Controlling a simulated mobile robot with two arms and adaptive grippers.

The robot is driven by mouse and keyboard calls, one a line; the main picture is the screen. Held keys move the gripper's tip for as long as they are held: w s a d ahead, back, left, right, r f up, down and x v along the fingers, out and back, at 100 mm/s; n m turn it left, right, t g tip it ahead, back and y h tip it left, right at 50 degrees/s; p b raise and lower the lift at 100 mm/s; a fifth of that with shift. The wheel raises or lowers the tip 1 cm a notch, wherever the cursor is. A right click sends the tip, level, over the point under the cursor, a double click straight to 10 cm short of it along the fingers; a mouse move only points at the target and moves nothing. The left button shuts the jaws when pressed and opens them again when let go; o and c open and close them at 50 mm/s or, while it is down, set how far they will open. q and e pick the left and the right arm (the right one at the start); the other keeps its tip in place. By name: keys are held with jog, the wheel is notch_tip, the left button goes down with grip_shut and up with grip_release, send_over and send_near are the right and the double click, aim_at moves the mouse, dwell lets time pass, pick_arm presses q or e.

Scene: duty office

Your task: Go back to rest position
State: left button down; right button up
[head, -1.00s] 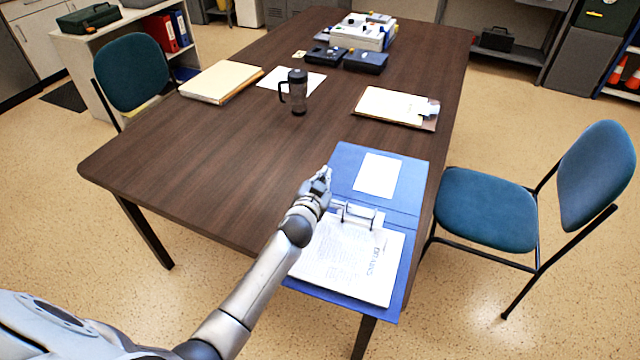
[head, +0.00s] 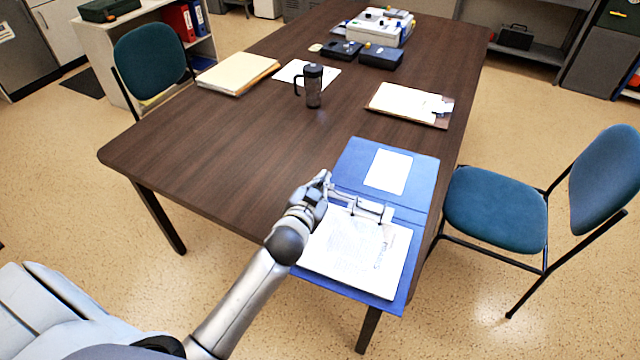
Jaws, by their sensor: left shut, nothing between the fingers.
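My left arm reaches in from the lower left in the head view. My left gripper (head: 324,180) is shut and empty, beside the left edge of an open blue binder (head: 415,164) near the table's front right corner. The binder lies open with its metal ring clip (head: 362,208) in the middle. Printed pages (head: 347,250) lie on its near half and a white label (head: 388,171) is on its far half. I cannot tell whether the gripper touches the binder. My right gripper is not in view.
The dark wooden table (head: 220,150) holds a travel mug (head: 313,88), a stack of folders (head: 236,73), a clipboard (head: 408,102) and a white device (head: 378,28). Blue chairs stand at the right (head: 496,208) and left (head: 150,62). The table's front left area is clear.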

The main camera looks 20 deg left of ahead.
pick_arm(q)
jog(key=shift+s, duration=0.1)
dwell(0.5)
jog(key=s+f+g, duration=0.2)
jog(key=s, duration=0.3)
jog(key=s+f+n+g, duration=0.1)
jog(key=s+f+g, duration=0.1)
jog(key=s, duration=0.3)
jog(key=s+d+f+g, duration=0.1)
jog(key=s+f+g, duration=0.1)
jog(key=s, duration=0.4)
jog(key=shift+f, duration=0.35)
jog(key=s+d+g+h, duration=0.1)
jog(key=s+d+g, duration=0.15)
jog(key=s, duration=0.55)
jog(key=s+d+g+h, duration=0.1)
jog(key=s+g, duration=0.2)
jog(key=s, duration=0.5)
notch_tip(320, 180, down, 26)
jog(key=g, duration=0.1)
jog(key=s+a+f+g, duration=0.1)
jog(key=s+a+f, duration=0.1)
jog(key=s+f, duration=1.5)
jog(key=shift+s+a+m+g, duration=0.25)
jog(key=shift+a+m+g, duration=0.1)
jog(key=shift+m, duration=0.05)
